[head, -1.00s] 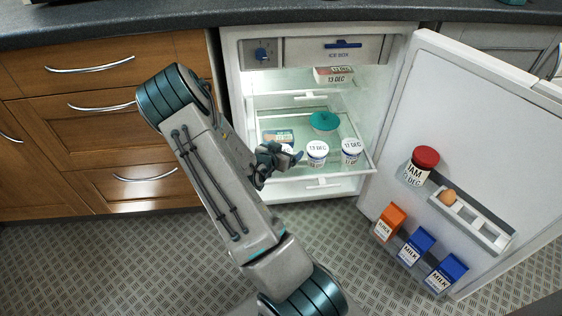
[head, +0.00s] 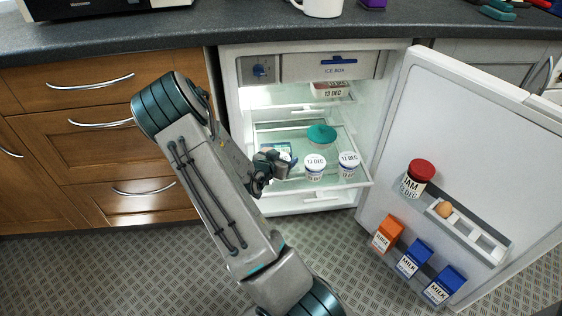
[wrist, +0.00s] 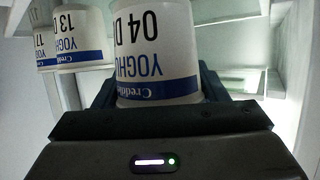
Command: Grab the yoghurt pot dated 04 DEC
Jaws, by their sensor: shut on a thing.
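My gripper (head: 278,164) reaches into the open fridge, at the left of the pull-out glass shelf. In the wrist view its dark fingers (wrist: 158,98) are shut on a white yoghurt pot (wrist: 156,50) with a blue band. Its upside-down print reads "04 D", the rest cut off. Two similar pots stand to the right of my gripper: one dated 13 DEC (head: 315,168) and one dated 17 DEC (head: 348,166). Both also show at the left of the wrist view.
A pack dated 13 DEC (head: 330,89) lies on the shelf above. The open door (head: 470,140) at the right holds a jam jar (head: 418,178), an egg and cartons.

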